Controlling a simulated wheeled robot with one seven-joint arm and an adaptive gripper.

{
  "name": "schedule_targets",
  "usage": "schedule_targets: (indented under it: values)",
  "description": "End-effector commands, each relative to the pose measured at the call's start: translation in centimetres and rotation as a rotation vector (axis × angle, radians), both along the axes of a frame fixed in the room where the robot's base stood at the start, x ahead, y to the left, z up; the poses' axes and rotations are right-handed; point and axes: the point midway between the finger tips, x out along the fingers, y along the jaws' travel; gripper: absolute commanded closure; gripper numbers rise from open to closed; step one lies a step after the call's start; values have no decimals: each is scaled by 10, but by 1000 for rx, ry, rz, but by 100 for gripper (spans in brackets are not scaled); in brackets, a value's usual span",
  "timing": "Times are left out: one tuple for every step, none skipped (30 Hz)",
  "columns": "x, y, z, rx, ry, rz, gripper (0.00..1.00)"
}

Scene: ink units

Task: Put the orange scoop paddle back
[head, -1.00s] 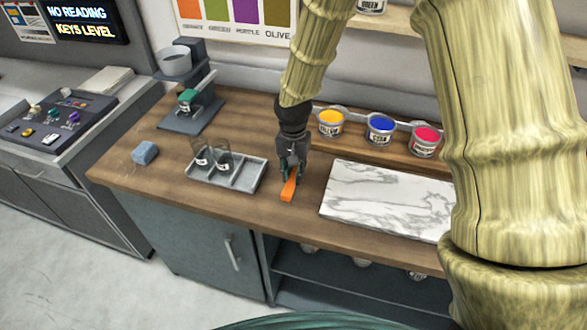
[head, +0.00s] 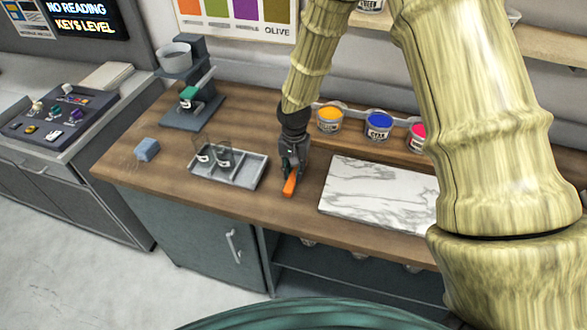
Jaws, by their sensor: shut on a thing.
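The orange scoop paddle (head: 290,186) is in the head view, near the middle of the wooden counter. It lies between the grey divided tray and the marble slab. My gripper (head: 291,171) points down and is shut on the paddle's far end. The near end sticks out toward the counter's front edge. I cannot tell whether the paddle touches the counter or is a little above it.
The grey tray (head: 252,174) with two glass jars stands left of my gripper. The marble slab (head: 375,198) lies right. Pots of yellow (head: 329,118) and blue (head: 377,125) ink stand behind. A blue-grey block (head: 147,149) and a grey machine (head: 190,105) are farther left.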

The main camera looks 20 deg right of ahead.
Motion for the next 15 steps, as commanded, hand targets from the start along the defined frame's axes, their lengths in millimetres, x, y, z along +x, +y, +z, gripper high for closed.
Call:
schedule_targets:
  values:
    - [0, 0, 0, 0, 0, 0, 73]
    - [0, 0, 0, 0, 0, 0, 68]
    - [0, 0, 0, 0, 0, 1, 60]
    - [0, 0, 0, 0, 0, 1, 57]
    - [0, 0, 0, 0, 0, 1, 57]
    - [0, 0, 0, 0, 0, 1, 57]
    - [0, 0, 0, 0, 0, 1, 57]
    - [0, 0, 0, 0, 0, 0, 57]
    - [0, 0, 0, 0, 0, 0, 57]
    - [0, 0, 0, 0, 0, 0, 57]
    - [0, 0, 0, 0, 0, 0, 57]
    - [0, 0, 0, 0, 0, 0, 57]
    - [0, 0, 0, 0, 0, 0, 57]
    - [0, 0, 1, -1, -1, 0, 57]
    - [0, 0, 2, -1, -1, 0, 57]
